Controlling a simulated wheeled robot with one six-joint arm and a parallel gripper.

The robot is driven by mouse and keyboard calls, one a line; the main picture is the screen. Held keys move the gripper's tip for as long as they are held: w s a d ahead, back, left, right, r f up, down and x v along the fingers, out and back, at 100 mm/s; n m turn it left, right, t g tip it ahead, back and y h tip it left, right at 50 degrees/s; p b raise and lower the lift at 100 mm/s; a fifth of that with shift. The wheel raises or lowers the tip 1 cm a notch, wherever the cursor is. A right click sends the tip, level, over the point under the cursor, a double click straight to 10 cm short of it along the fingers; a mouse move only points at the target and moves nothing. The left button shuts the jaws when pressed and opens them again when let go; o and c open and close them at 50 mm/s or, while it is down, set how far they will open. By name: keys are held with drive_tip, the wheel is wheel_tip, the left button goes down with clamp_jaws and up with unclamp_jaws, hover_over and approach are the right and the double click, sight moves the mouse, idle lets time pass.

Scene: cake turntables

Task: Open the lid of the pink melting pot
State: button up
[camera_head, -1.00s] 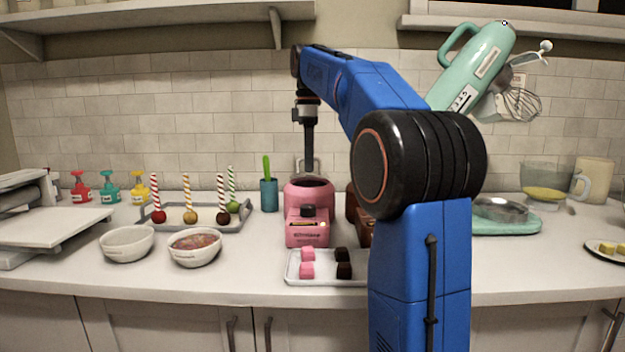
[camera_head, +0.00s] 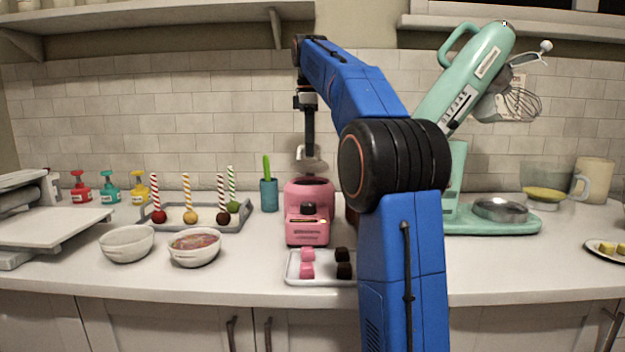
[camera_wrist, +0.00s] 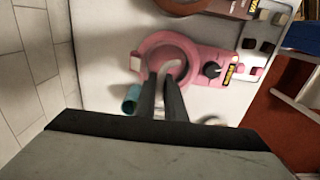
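The pink melting pot (camera_head: 309,208) stands on the counter just left of my arm, with a dark knob and a label on its front. In the wrist view its round pink body (camera_wrist: 205,55) lies beyond the fingers. My gripper (camera_head: 310,148) hangs above the pot, pointing down. A pale, curved, partly see-through piece (camera_head: 313,163), apparently the lid or its handle, shows just under the fingertips. In the wrist view the two dark fingers (camera_wrist: 161,80) stand a little apart, with a pale curved piece close to their tips. I cannot tell whether they touch it.
A white tray (camera_head: 293,275) with pink and brown pieces lies in front of the pot. A teal cup (camera_head: 269,195) stands behind left, and two bowls (camera_head: 193,248) stand left. The teal mixer (camera_head: 470,75) is at right. My arm hides the counter right of the pot.

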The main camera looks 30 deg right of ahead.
drive_tip(key=shift+w+d+r, duration=0.25)
drive_tip(key=shift+w+d, duration=0.2)
drive_tip(key=shift+w, duration=0.25)
drive_tip(key=shift+w+d+r, duration=0.2)
drive_tip(key=shift+w+d, duration=0.25)
drive_tip(key=shift+w, duration=0.2)
drive_tip(key=shift+w+d+r, duration=0.25)
drive_tip(key=shift+w+d, duration=0.2)
drive_tip(key=shift+w, duration=0.25)
drive_tip(key=o, duration=1.2)
drive_tip(key=shift+o, duration=0.2)
drive_tip(key=shift+r, duration=0.1)
